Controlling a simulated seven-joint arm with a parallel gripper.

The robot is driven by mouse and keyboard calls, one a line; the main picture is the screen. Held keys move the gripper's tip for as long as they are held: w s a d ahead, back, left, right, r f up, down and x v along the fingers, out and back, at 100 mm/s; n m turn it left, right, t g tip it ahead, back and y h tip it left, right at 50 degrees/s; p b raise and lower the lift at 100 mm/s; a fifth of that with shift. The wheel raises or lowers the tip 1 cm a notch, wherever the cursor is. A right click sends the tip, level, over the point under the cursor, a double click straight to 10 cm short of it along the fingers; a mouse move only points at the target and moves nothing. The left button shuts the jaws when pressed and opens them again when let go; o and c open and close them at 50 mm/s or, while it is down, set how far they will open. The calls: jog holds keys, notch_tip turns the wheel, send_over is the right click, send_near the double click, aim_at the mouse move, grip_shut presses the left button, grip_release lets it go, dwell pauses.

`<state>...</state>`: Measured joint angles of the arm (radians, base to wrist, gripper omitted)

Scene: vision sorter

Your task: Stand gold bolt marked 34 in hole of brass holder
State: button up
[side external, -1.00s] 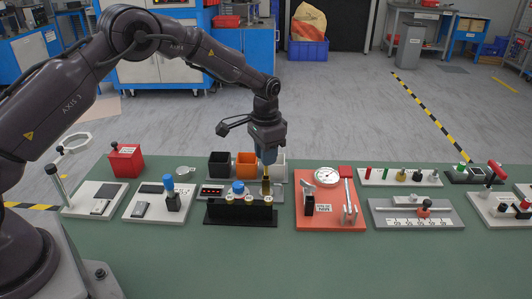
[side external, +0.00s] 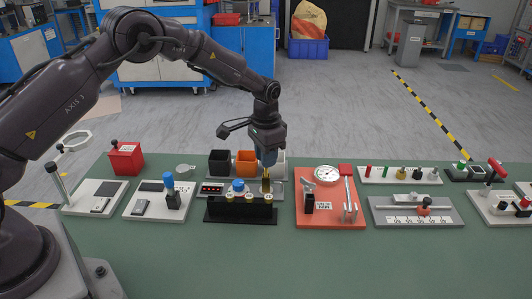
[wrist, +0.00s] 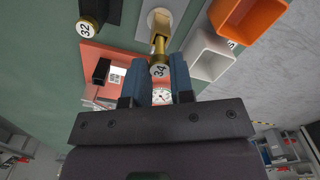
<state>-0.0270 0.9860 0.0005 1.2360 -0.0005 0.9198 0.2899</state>
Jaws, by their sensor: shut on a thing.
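The gold bolt marked 34 (wrist: 159,70) is held between the blue fingers of my gripper (wrist: 158,84), its numbered head facing the wrist camera. Its shank runs away from the camera toward the brass holder (wrist: 161,19), which stands on a pale plate. The bolt looks lined up with the holder; I cannot tell how far its tip is inside the hole. In the side view my gripper (side external: 267,164) points down over the grey plate, with the gold bolt (side external: 266,175) upright below it. The black rack partly hides the holder's foot there.
A black rack (side external: 222,213) with several bolts stands just in front; a bolt marked 32 (wrist: 86,26) shows in the wrist view. Black (side external: 219,163), orange (side external: 246,162) and white (wrist: 207,55) bins stand close behind. A red plate (side external: 331,222) with a gauge lies to the right.

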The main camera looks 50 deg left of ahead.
jog(key=shift+f, duration=1.15)
jog(key=o, duration=1.3)
jog(key=shift+r, duration=4.05)
